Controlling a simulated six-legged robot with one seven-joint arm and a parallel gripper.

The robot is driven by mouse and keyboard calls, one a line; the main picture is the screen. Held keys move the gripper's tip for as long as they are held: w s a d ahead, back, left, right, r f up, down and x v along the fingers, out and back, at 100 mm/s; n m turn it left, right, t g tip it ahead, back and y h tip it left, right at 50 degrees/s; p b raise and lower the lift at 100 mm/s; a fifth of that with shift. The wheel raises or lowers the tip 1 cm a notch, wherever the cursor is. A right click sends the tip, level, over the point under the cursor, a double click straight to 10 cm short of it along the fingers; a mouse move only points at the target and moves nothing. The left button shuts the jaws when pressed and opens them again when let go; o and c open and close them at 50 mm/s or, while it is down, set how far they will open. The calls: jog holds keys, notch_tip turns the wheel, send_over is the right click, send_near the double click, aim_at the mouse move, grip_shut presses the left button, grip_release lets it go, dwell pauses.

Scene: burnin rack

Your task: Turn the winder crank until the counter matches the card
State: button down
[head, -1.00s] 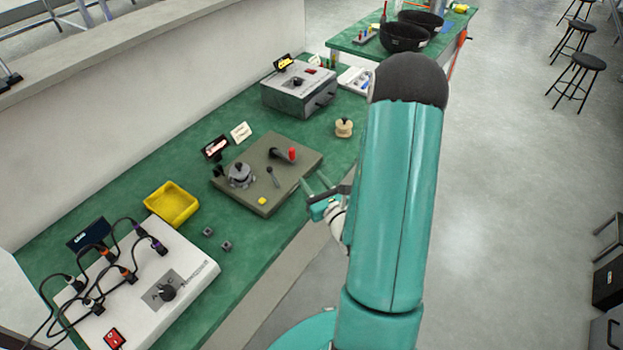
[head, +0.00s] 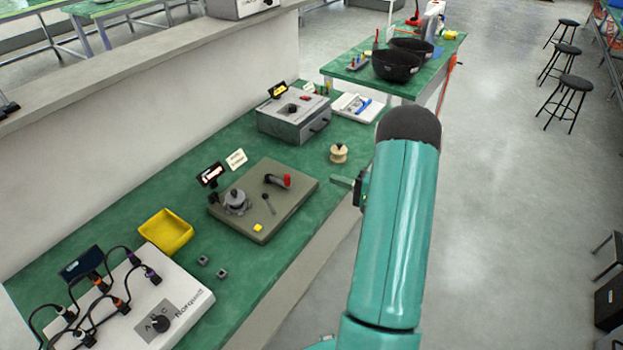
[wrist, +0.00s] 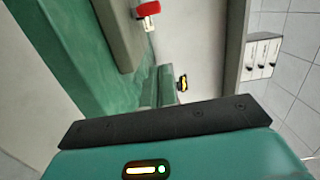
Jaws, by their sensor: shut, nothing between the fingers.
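The winder is an olive-grey base plate (head: 248,225) on the green bench, with a grey round spool part (head: 236,201) on its left. Its crank (head: 272,180) ends in a red handle (head: 286,181) pointing right. A red handle also shows at the top of the wrist view (wrist: 148,9). The counter (head: 211,174) is a small dark display with lit marks behind the plate; I cannot read them. The white card (head: 236,159) stands next to it, its text too small to read. My gripper (head: 343,182) is shut and empty, right of the plate and apart from the crank, partly hidden by my arm.
A yellow tray (head: 166,232) and two small grey blocks (head: 212,266) lie left of the plate. A white box with cables (head: 160,315) is at front left. A grey instrument box (head: 293,115) and a cream spool (head: 339,153) stand behind.

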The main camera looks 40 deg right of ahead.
jog(key=x, duration=0.9)
jog(key=shift+f, duration=0.1)
jog(key=a, duration=0.3)
jog(key=shift+a, duration=0.65)
